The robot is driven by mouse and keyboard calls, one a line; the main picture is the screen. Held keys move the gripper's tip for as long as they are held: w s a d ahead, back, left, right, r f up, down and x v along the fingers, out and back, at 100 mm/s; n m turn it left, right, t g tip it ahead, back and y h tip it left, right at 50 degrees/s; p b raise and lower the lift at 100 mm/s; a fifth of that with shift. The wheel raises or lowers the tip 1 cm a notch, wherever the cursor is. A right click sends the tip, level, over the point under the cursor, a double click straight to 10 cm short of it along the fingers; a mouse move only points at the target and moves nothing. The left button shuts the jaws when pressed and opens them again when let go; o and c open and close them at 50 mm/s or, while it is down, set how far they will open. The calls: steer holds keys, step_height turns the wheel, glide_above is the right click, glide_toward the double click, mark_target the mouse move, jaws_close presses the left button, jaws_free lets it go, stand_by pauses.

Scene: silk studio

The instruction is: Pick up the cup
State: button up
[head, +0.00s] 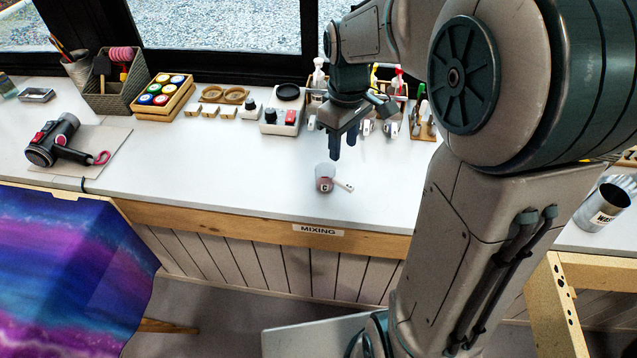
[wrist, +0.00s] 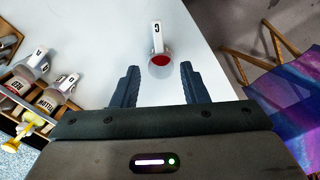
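The cup (head: 324,178) is small and translucent with red or pink contents, and stands on the white bench above the "MIXING" label. Its white handle sticks out to the right in the head view. In the wrist view the cup (wrist: 161,64) shows its red contents, and its handle, marked with a "C", points up the picture. My gripper (head: 343,150) is above the bench, slightly behind the cup and pointing down. In the wrist view my gripper (wrist: 158,82) has its two fingers wide apart and empty, with the cup just beyond the gap between the tips.
A wooden box of paint jars (head: 162,97) and a black hairdryer (head: 55,140) are on the bench. The bench around the cup is clear.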

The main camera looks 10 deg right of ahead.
glide_above(343, 182)
steer(key=a, duration=0.1)
step_height(343, 182, down, 7)
steer(key=shift+w+f, duration=0.1)
steer(key=shift+f, duration=0.05)
steer(key=f, duration=0.2)
steer(key=d+f, duration=0.1)
steer(key=f, duration=0.1)
steer(key=shift+f, duration=0.8)
jaws_close()
